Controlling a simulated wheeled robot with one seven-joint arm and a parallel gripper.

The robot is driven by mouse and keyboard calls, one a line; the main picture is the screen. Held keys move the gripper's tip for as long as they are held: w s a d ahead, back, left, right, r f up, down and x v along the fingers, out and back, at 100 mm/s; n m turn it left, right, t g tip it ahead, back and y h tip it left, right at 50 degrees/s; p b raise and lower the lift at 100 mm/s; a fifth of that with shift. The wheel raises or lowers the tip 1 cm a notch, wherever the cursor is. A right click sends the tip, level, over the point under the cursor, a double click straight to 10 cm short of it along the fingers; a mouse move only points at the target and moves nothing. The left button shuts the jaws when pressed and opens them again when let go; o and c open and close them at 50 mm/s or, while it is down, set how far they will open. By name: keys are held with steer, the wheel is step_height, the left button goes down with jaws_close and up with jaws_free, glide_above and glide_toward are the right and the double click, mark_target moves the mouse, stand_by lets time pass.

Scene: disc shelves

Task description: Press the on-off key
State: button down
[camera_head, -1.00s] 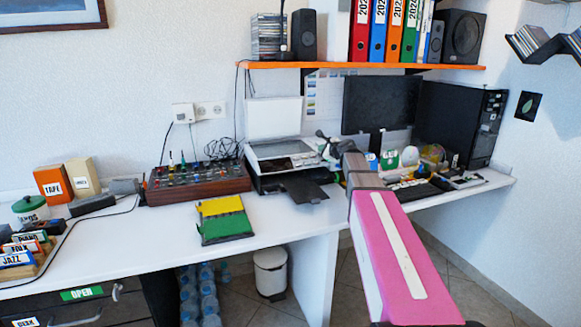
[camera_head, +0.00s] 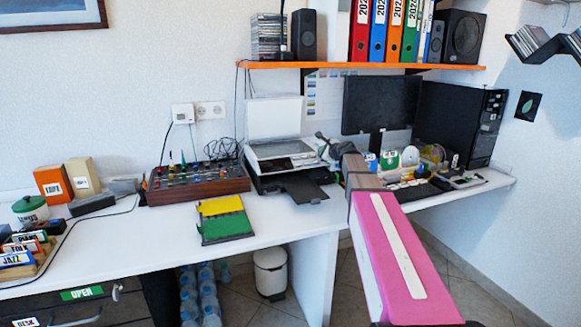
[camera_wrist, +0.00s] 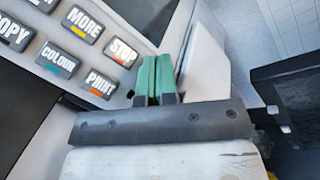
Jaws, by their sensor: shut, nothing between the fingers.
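The printer-scanner (camera_head: 285,155) stands on the desk with its lid raised, and its key panel shows close up in the wrist view. There I see keys marked MORE (camera_wrist: 83,23), STOP (camera_wrist: 121,52), COLOUR (camera_wrist: 58,60) and PRINT (camera_wrist: 99,84), with part of a COPY key (camera_wrist: 14,34) at the left edge. I cannot make out a key marked on-off; the gripper covers part of the panel. My gripper (camera_wrist: 154,76) has green fingertips closed together, empty, just right of the STOP and PRINT keys. I cannot tell whether the tips touch the panel.
A mixer with knobs (camera_head: 197,183) stands left of the printer. A monitor (camera_head: 380,105) and a black computer tower (camera_head: 460,122) stand to the right.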

steer(key=shift+w+f, duration=0.1)
steer(key=shift+f, duration=0.1)
steer(key=shift+r, duration=0.15)
steer(key=shift+s+d+r, duration=0.1)
steer(key=shift+s+r, duration=0.35)
steer(key=shift+r, duration=0.25)
steer(key=shift+r, duration=0.1)
steer(key=s+r, duration=0.1)
steer(key=r, duration=0.2)
steer(key=s+d+r, duration=0.1)
steer(key=r, duration=0.1)
steer(key=shift+s, duration=0.35)
steer(key=shift+a, duration=0.15)
